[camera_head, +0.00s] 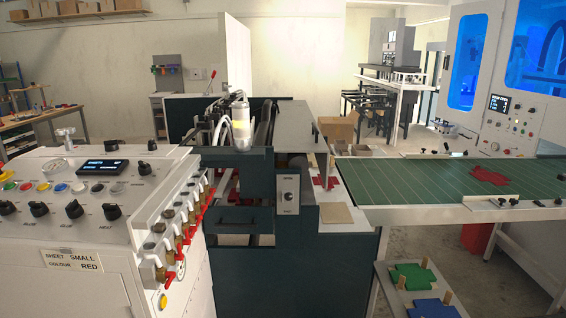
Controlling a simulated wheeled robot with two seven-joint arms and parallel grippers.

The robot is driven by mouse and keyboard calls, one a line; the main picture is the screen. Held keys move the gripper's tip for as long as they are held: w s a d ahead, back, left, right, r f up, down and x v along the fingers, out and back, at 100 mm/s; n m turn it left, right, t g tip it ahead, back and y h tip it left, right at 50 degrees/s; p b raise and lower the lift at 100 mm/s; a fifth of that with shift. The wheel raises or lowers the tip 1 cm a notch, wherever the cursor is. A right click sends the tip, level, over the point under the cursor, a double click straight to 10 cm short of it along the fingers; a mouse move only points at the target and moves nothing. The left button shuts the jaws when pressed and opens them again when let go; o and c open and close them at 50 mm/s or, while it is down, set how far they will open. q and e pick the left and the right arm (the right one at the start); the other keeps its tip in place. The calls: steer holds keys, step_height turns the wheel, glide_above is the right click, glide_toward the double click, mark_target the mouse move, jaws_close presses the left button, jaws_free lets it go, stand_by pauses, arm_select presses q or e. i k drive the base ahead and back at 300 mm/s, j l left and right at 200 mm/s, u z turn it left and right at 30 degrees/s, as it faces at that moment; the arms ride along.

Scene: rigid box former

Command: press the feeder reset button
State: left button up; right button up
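The control console (95,225) stands at the left. Its sloped top has a row of small coloured push buttons (60,188), among them red, yellow and white ones, with black knobs (73,209) below. A dark display (102,167) sits above the row. A yellow round button (162,301) is low on the console's right side. The button labels are too small to read, so I cannot tell which is the feeder reset button. A switch box (287,192) is on the dark machine in the middle. Neither gripper is in view.
The dark machine (240,225) fills the middle. A green belt table (415,180) with a red sheet piece (490,173) is at the right. A rack with green (412,276) and blue (437,308) pieces stands at the front right. Brass valves with red handles (185,225) line the console's right side.

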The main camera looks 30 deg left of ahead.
mark_target(118, 187)
steer(key=u, duration=2.3)
